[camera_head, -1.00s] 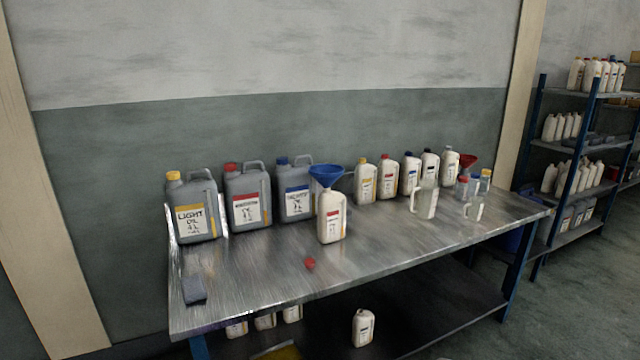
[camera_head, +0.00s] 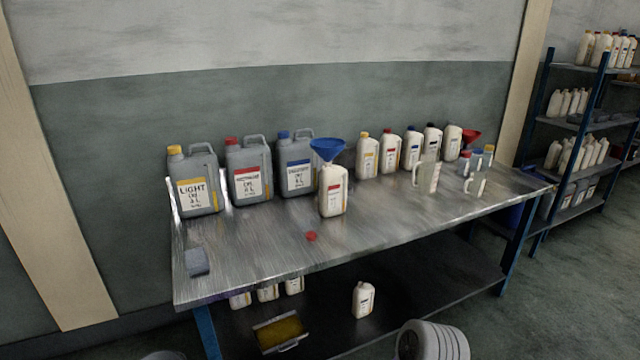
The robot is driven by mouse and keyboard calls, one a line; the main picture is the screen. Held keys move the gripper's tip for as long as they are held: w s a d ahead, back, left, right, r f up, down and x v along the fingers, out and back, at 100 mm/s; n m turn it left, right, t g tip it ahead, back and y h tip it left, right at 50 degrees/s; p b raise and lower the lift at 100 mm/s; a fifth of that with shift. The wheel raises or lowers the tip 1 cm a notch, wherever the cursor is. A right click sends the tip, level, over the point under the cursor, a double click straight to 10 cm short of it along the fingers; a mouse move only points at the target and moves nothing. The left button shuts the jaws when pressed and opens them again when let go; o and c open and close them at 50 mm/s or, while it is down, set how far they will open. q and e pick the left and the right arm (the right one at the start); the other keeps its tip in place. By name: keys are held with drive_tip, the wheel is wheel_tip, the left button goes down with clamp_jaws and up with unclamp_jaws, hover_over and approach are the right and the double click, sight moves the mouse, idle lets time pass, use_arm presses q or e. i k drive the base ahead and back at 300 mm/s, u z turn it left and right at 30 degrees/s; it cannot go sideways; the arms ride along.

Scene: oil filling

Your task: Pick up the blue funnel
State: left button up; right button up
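The blue funnel (camera_head: 327,149) sits upright in the neck of a white bottle with a red and white label (camera_head: 333,192), in the middle of the metal table (camera_head: 260,245). Its wide cone is on top and its spout is hidden inside the bottle. A small red cap (camera_head: 311,236) lies on the table in front of that bottle. Neither of my grippers shows in the head view, so nothing is seen touching the funnel.
Grey canisters (camera_head: 195,182) stand left of the funnel, and several white bottles (camera_head: 390,153) stand to its right. Clear jugs (camera_head: 427,175) and a red funnel (camera_head: 470,136) are farther right. A grey block (camera_head: 196,262) lies front left. The table's front middle is mostly clear.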

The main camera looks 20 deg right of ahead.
sight(328, 156)
drive_tip(key=u, duration=1.95)
drive_tip(key=k, duration=1.25)
drive_tip(key=z, duration=2.05)
drive_tip(key=i, duration=1.9)
drive_tip(key=u, duration=0.75)
